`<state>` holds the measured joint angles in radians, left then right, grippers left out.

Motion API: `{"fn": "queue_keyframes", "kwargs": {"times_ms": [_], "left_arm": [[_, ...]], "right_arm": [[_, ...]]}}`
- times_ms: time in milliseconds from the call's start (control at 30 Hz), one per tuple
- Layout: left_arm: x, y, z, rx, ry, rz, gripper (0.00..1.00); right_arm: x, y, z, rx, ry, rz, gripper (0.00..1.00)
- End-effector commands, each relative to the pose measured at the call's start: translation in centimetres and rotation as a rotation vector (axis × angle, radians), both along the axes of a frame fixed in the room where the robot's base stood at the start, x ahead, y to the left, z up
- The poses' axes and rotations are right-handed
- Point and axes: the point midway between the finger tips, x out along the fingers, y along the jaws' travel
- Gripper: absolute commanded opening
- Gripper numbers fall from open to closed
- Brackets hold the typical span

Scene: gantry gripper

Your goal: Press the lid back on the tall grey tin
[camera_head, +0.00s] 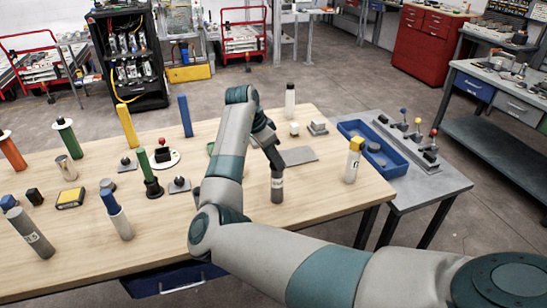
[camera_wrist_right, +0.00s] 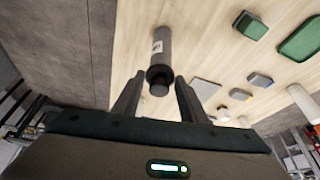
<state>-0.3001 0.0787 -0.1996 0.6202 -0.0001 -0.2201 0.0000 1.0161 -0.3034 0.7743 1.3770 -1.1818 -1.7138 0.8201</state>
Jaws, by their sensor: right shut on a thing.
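The tall grey tin (camera_head: 277,190) stands upright near the front edge of the wooden table, right of the middle, with a pale label on its side. In the wrist view the tin (camera_wrist_right: 161,42) runs away from me beyond the fingertips. The dark round lid (camera_wrist_right: 160,74) with a small grey knob is at the tin's near end. My right gripper (camera_head: 273,157) comes down over the tin's top. In the wrist view its fingers (camera_wrist_right: 160,80) are shut on the lid, one on each side. I cannot tell whether the lid is fully seated. My left gripper is not in view.
A white tin with a yellow top (camera_head: 353,162) stands right of the grey tin. A flat grey plate (camera_head: 298,155) lies behind it. A blue tray (camera_head: 391,168) is on the grey side table. Several cylinders and small parts fill the table's left half.

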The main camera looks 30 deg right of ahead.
Motion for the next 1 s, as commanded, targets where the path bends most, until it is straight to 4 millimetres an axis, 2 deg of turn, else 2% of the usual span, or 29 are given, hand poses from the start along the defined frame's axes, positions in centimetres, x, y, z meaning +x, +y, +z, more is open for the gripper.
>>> {"fn": "queue_keyframes", "kwargs": {"times_ms": [1000], "left_arm": [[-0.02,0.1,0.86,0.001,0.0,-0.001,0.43]], "right_arm": [[-0.03,0.0,0.11,0.0,0.001,0.001,0.14]]}}
